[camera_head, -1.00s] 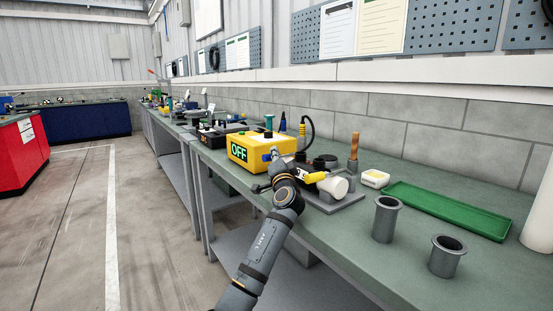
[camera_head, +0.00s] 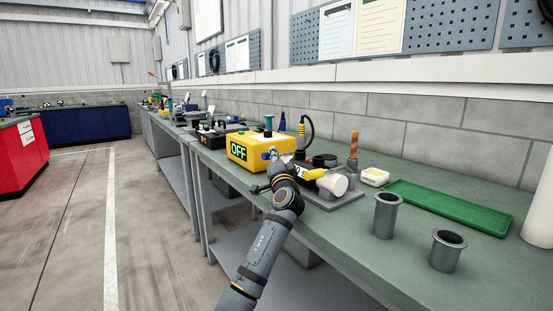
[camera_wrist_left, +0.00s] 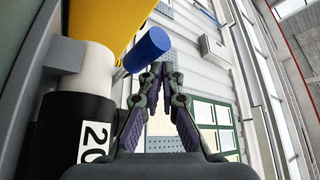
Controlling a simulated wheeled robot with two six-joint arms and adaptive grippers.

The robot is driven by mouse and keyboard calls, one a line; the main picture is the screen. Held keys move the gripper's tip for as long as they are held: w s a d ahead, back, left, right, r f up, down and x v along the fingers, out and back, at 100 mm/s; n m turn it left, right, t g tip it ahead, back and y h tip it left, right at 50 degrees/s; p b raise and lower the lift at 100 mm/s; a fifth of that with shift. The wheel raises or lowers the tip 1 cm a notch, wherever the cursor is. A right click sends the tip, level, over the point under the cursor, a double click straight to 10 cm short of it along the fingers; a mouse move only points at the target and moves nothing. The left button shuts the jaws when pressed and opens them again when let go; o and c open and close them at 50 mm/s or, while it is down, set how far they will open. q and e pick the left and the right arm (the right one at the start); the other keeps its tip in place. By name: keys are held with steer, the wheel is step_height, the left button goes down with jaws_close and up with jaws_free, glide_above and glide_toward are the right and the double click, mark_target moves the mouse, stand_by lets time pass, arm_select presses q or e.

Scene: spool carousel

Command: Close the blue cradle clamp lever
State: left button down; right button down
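The blue lever handle (camera_wrist_left: 147,50) is a short blue cylinder in the left wrist view. It lies just left of and beyond my left fingertips, apparently apart from them. It sits in front of a yellow surface (camera_wrist_left: 95,18) and beside a white cylinder (camera_wrist_left: 85,68). My left gripper (camera_wrist_left: 160,70) has its fingertips together, with nothing seen between them. In the head view the left gripper (camera_head: 273,154) is at the right front of the yellow box (camera_head: 255,146) marked OFF. The lever and clamp are too small there to make out clearly. My right gripper is not in view.
A black part labelled 20 (camera_wrist_left: 88,130) is close at the left in the wrist view. Bare bench lies around the cups.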

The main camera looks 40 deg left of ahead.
arm_select(q)
steer(key=v, duration=1.1)
steer(key=shift+s+d+f, duration=0.15)
steer(key=shift+s+d, duration=0.05)
steer(key=shift+s, duration=0.05)
